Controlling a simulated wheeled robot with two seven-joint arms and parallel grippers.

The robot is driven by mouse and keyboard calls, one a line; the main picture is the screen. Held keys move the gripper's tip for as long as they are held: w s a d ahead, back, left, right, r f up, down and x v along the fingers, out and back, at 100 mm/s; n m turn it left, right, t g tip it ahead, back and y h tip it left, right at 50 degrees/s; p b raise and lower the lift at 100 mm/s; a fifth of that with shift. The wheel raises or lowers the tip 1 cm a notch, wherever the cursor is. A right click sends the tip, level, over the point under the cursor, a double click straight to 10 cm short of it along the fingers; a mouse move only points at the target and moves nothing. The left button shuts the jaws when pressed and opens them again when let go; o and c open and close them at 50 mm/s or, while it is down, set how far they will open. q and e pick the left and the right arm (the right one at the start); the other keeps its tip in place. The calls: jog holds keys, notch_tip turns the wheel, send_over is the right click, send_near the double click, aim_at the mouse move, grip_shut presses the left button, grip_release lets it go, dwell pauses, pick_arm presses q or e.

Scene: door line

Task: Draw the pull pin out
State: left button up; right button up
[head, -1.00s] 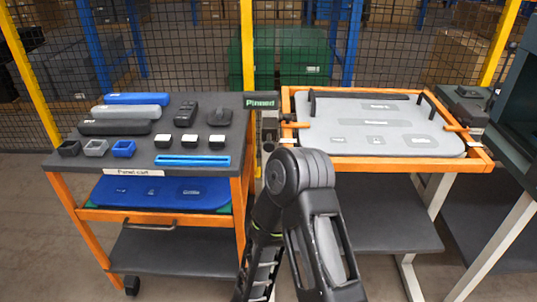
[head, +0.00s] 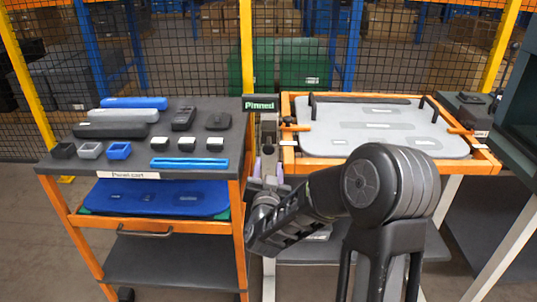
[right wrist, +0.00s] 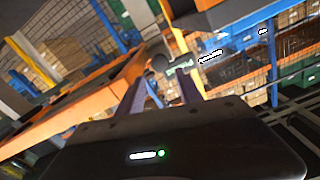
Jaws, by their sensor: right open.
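The grey panel (head: 375,127) lies in an orange frame on the right stand. An orange handle-like piece (head: 293,126) sits at the frame's left edge, and another (head: 460,131) at its right edge. I cannot tell for sure which part is the pull pin. A sign reading "Pinned" (head: 260,104) stands at the frame's left. My right gripper (head: 269,166) is open below the sign, in the gap between cart and stand. In the right wrist view its fingers (right wrist: 160,88) point toward a dark round knob (right wrist: 160,62), with nothing between them. My left gripper is out of view.
The panel cart (head: 120,176) at left carries trays, blocks and a blue bar (head: 188,163), with a blue panel (head: 155,197) on its shelf. Its right edge is close to my right gripper. A mesh fence stands behind. A dark machine (head: 519,110) is at far right.

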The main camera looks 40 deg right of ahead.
aim_at(269, 150)
jog(key=p+x, duration=0.1)
jog(key=x, duration=0.6)
jog(key=shift+w+d, duration=0.2)
jog(key=shift+w, duration=0.1)
jog(key=shift+c, duration=0.5)
grip_shut()
dwell(0.7)
